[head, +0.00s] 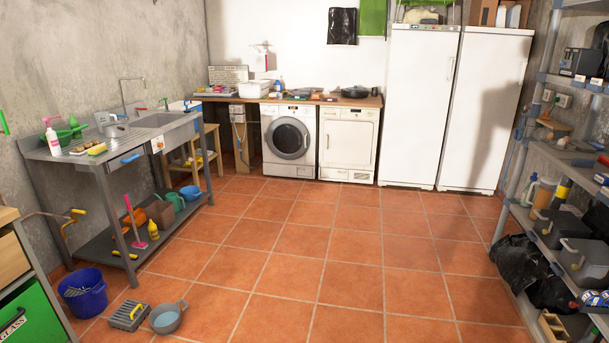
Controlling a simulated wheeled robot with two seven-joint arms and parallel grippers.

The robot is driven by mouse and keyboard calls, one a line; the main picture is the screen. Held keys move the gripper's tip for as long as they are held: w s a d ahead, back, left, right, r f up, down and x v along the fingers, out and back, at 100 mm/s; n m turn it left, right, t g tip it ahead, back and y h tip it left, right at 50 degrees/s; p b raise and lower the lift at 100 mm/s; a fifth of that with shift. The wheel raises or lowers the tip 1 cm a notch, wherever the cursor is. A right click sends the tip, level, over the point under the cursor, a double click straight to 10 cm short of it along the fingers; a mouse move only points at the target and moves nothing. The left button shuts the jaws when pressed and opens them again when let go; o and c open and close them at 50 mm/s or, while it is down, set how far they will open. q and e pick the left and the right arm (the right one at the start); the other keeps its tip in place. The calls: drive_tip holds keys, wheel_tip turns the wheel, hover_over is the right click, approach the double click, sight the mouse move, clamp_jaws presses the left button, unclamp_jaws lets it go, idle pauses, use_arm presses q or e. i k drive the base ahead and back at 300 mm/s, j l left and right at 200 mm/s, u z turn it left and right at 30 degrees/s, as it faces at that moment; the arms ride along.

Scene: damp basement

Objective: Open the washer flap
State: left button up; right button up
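The washer (269,164) is a white front-loader under the wooden counter at the back wall. Its round door (288,138), with a grey rim and dark glass, looks shut. A control strip runs along its top front. Neither of my grippers is in view, and nothing of my arms shows near the washer.
A white machine (346,146) with a squarish front panel stands right of the washer, then two tall white cabinets (418,105). A sink bench stands left, shelves right. A blue bucket (84,296) and grey pan (167,318) sit front left. The middle tiled floor is clear.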

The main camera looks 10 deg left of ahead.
sight(304, 172)
drive_tip(key=i+u, duration=0.35)
drive_tip(key=i, duration=6.7)
drive_tip(key=i+z, duration=0.1)
drive_tip(key=i, duration=0.45)
drive_tip(key=i+j+z, duration=0.1)
drive_tip(key=i, duration=0.5)
drive_tip(key=i+j+z, duration=0.1)
drive_tip(key=i+j, duration=0.15)
drive_tip(key=i, duration=0.3)
